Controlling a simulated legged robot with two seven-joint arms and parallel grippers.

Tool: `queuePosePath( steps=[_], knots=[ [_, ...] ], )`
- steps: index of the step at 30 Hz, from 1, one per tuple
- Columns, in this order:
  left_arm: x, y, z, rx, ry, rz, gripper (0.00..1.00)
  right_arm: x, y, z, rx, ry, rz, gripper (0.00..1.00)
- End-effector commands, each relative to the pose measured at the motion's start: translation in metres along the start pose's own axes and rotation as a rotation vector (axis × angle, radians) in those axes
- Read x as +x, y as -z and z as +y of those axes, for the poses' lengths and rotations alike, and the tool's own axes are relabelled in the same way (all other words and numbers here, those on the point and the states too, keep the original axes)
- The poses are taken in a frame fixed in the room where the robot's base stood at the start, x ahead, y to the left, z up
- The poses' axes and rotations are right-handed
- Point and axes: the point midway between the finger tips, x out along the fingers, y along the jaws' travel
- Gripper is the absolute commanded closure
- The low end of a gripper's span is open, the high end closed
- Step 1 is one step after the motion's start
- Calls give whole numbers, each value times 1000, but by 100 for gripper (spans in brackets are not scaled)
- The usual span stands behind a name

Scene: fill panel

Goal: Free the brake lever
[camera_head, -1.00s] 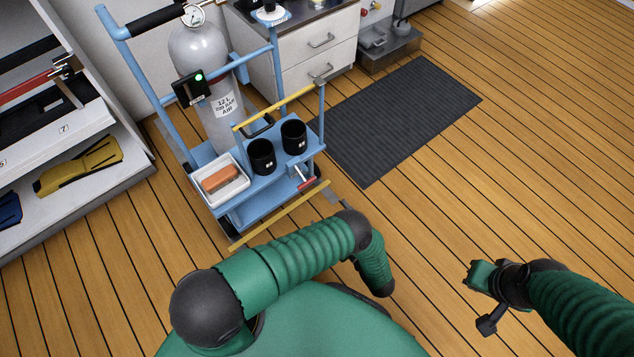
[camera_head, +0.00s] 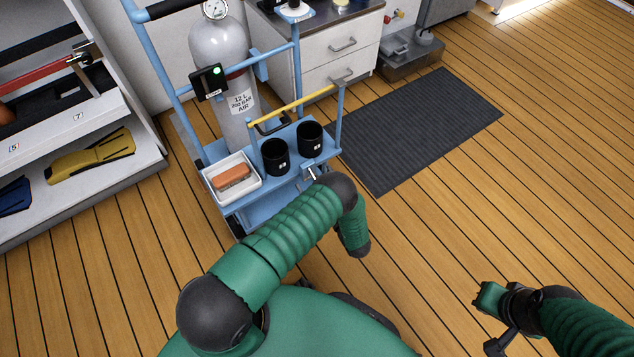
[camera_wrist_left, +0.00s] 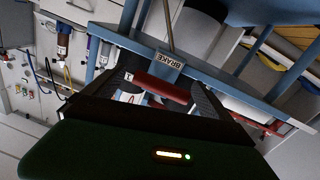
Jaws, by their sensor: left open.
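The blue trolley (camera_head: 292,150) stands ahead with a grey cylinder (camera_head: 222,75) on it. In the left wrist view the brake lever's red grip (camera_wrist_left: 160,87) lies close in front, below a plate marked BRAKE (camera_wrist_left: 170,57) that appears upside down. My left gripper (camera_wrist_left: 167,80) is open, with its dark fingers on either side of the red grip. Whether they touch it I cannot tell. In the head view my left arm covers most of the lever, and the left hand is not clearly seen. The end of my right arm (camera_head: 495,315) is at the lower right, away from the trolley.
The trolley carries two black cups (camera_head: 275,156) and a white tray (camera_head: 245,192) with an orange block (camera_head: 231,176). A shelf with yellow fins (camera_head: 92,155) stands left, drawers (camera_head: 335,58) behind. A dark mat (camera_head: 415,125) and open wooden floor lie right.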

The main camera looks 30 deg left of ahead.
Motion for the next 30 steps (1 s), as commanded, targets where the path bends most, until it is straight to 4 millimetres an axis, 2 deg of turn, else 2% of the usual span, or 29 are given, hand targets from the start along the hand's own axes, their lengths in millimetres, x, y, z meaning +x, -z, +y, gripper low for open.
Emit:
queuePosePath(
  steps=[2, 23, 30],
  knots=[
    [0, 0, 0, 0, 0, 0, 5, 0, 0, 0, 0, 0, 0, 100],
    [-1, 0, 0, -1, 0, -1, 96, 0, 0, 0, 0, 0, 0, 100],
    [-1, 4, 1, -3, 3, -18, 97, -7, 2, 0, 0, 0, 0, 100]
  ],
)
